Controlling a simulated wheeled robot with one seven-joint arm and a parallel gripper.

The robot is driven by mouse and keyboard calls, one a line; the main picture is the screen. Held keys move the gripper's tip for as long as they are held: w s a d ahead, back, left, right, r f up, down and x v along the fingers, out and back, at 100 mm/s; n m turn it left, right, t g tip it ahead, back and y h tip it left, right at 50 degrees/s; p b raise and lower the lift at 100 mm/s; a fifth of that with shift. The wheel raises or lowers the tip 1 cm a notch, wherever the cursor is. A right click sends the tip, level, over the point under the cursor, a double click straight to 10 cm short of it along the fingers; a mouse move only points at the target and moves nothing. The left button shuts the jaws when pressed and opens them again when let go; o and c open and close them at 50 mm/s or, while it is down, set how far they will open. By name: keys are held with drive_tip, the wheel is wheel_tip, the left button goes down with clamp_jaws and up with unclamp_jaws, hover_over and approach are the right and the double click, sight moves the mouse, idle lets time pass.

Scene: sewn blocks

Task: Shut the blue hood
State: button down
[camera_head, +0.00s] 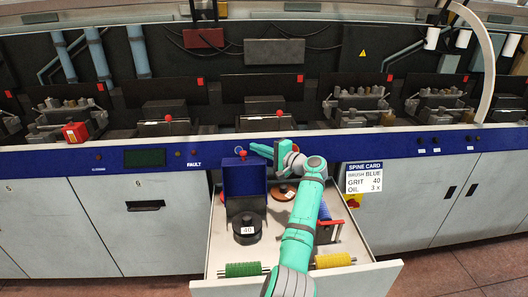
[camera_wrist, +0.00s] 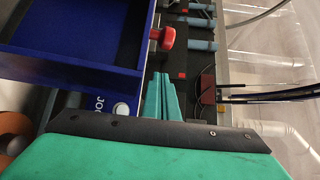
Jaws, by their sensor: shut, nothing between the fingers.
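The blue hood (camera_head: 243,180) stands raised in the open drawer, behind a black round weight marked 40 (camera_head: 248,228). A small red knob (camera_head: 243,155) sits at its top edge. In the wrist view the blue hood (camera_wrist: 75,65) fills the upper left, and its red knob (camera_wrist: 165,39) sticks out to the right. My gripper (camera_head: 253,147) is shut and empty, just right of and above the hood's top edge. In the wrist view my gripper's fingertips (camera_wrist: 160,82) are together, below the knob and apart from it.
The drawer (camera_head: 215,262) also holds an orange disc (camera_head: 283,193), a green brush (camera_head: 243,269), a yellow brush (camera_head: 333,260) and a red-handled tray (camera_head: 330,225). A spine card (camera_head: 364,178) hangs at right. The machine's blue front rail (camera_head: 80,160) runs behind the drawer.

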sight(252, 159)
drive_tip(key=shift+s+a+r, duration=0.1)
drive_tip(key=shift+s+a, duration=0.45)
drive_tip(key=shift+s, duration=0.25)
drive_tip(key=shift+s+a+r, duration=0.1)
drive_tip(key=shift+s+a, duration=0.45)
drive_tip(key=shift+s, duration=0.2)
drive_tip(key=shift+s, duration=0.2)
